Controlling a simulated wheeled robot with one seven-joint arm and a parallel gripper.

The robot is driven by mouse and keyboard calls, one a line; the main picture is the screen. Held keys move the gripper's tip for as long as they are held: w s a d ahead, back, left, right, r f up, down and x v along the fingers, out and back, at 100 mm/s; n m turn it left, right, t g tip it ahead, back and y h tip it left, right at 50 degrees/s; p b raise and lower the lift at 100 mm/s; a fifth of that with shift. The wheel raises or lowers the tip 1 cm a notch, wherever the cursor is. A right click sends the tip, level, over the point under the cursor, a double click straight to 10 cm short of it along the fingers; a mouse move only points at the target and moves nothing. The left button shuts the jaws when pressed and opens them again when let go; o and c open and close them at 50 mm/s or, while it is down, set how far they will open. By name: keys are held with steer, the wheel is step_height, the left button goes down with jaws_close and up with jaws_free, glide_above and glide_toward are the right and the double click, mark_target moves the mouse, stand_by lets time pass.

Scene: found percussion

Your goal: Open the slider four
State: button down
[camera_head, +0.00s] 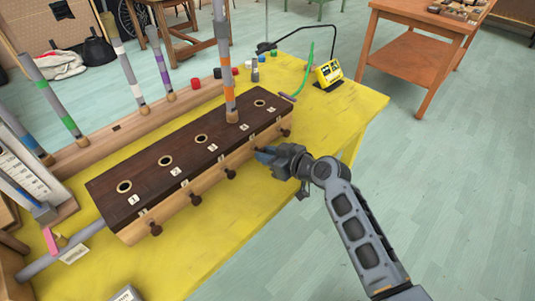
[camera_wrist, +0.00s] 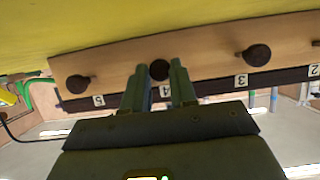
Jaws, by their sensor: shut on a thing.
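A long dark-topped wooden box (camera_head: 185,158) has numbered holes on top and a row of dark round knobs along its front. Slider four's knob (camera_wrist: 159,69) sits between my fingertips, beside label 4 (camera_wrist: 165,91) in the wrist view. My gripper (camera_head: 266,156) is shut on this knob at the box's front face. It hides the knob in the head view. Knob five (camera_wrist: 78,84) and knob three (camera_wrist: 257,54) lie on either side, apart from my fingers. A grey tube with an orange band (camera_head: 227,70) stands upright in hole four.
The box lies on a yellow table (camera_head: 340,115). Behind it, a wooden rack (camera_head: 110,133) holds several banded tubes. A yellow device (camera_head: 328,73) with a green cable stands at the far right. Open floor lies right of the table, with a brown table (camera_head: 420,60) beyond.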

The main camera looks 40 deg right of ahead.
stand_by(0.3)
steer(key=shift+s+f+b, duration=0.1)
steer(key=shift+s+b, duration=0.5)
steer(key=shift+s, duration=0.9)
steer(key=c, duration=0.9)
jaws_free()
steer(key=shift+d, duration=0.1)
steer(key=shift+b+v, duration=0.5)
steer(key=shift+v, duration=3.45)
steer(key=shift+w, duration=0.1)
